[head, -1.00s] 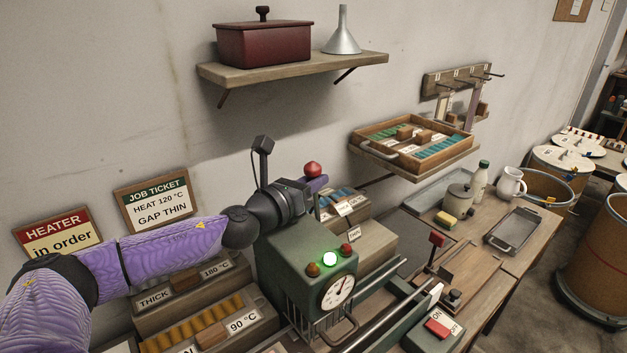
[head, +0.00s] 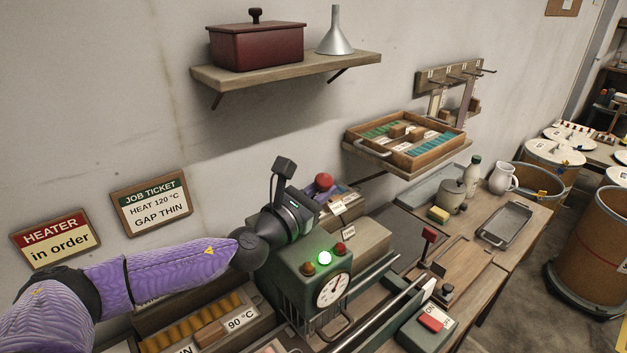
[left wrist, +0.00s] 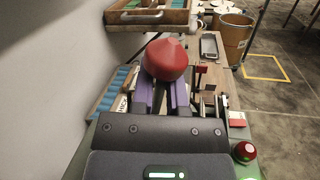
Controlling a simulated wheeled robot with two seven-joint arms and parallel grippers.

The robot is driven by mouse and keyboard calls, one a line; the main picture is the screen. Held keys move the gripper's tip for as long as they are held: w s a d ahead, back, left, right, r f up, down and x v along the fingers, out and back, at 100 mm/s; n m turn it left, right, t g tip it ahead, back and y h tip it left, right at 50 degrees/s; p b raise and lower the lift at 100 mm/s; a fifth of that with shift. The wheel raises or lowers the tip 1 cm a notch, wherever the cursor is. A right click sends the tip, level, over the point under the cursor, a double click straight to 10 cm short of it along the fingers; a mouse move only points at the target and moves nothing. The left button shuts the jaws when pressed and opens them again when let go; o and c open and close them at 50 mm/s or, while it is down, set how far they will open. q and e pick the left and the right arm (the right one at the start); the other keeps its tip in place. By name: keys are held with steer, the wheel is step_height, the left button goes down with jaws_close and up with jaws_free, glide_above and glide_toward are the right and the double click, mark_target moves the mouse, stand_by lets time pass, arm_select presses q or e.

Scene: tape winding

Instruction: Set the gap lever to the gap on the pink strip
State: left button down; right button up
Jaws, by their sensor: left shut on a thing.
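My left gripper (head: 318,190) is shut on the red knob of the gap lever (head: 324,181), behind the green machine box. In the left wrist view the red knob (left wrist: 166,60) sits between the two purple fingers and hides the lever's lower part. A label reading THIN (head: 348,234) is on the block in front of the knob, with another label (head: 337,208) behind it, too small to read surely. The job ticket (head: 151,203) reads HEAT 120 °C, GAP THIN. I see no pink strip. My right gripper is not in view.
The green machine box (head: 313,265) has a lit green lamp and a dial (head: 332,291). A second red-topped lever (head: 429,234) and a red switch (head: 431,322) are to the right. A shelf (head: 290,72) and a wooden tray (head: 405,140) hang above.

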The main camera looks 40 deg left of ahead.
arm_select(q)
steer(key=shift+s+d+f+p, duration=0.2)
steer(key=shift+d+p, duration=0.1)
steer(key=shift+d, duration=0.25)
steer(key=shift+s+d+f+p, duration=0.2)
steer(key=shift+d+p, duration=0.1)
steer(key=shift+d, duration=0.25)
steer(key=c, duration=0.7)
jaws_free()
steer(key=shift+d, duration=0.25)
steer(key=shift+a, duration=0.1)
steer(key=s, duration=0.8)
steer(key=shift+a+f, duration=0.25)
steer(key=shift+a, duration=0.15)
steer(key=shift+s+a+f, duration=0.1)
steer(key=shift+s, duration=0.8)
